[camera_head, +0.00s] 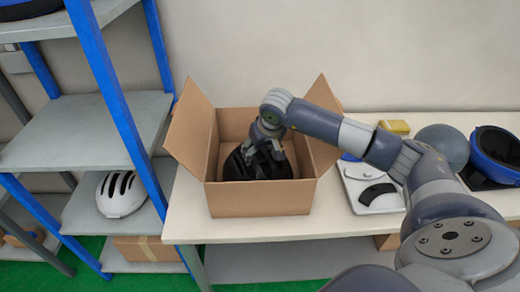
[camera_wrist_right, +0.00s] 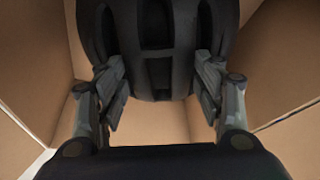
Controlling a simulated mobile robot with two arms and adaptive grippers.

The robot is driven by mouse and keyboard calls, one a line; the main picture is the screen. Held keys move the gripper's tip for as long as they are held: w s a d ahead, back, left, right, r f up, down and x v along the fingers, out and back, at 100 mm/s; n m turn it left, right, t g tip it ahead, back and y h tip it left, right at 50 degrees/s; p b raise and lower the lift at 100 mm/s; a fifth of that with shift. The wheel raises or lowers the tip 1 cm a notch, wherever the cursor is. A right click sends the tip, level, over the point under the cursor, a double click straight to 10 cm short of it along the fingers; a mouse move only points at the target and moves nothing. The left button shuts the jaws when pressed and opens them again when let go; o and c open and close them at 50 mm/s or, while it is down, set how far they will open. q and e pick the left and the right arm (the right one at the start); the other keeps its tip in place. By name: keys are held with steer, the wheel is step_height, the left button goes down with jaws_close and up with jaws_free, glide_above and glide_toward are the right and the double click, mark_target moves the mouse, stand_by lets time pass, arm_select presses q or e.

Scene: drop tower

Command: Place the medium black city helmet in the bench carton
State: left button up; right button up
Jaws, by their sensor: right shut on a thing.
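The open cardboard carton (camera_head: 262,199) stands on the bench with its flaps spread. The black helmet (camera_head: 236,167) is inside the carton, partly hidden by my right gripper (camera_head: 262,150). My right gripper reaches down into the carton and is shut on the helmet. In the right wrist view the vented black helmet (camera_wrist_right: 158,45) sits between the two fingers (camera_wrist_right: 162,95), with carton walls around it. I cannot tell whether the helmet touches the carton floor. My left gripper is not in view.
A shelf rack with blue posts (camera_head: 120,110) stands left of the bench, with a white helmet (camera_head: 121,194) on a lower shelf. Right of the carton are a scale-like device (camera_head: 366,187), a yellow item (camera_head: 394,127), a grey ball (camera_head: 444,143) and a blue-and-black helmet (camera_head: 495,152).

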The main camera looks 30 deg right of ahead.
steer(key=shift+w, duration=0.1)
steer(key=shift+f, duration=0.15)
steer(key=o, duration=1.7)
steer(key=b+v, duration=0.2)
steer(key=v, duration=1)
steer(key=shift+r, duration=0.25)
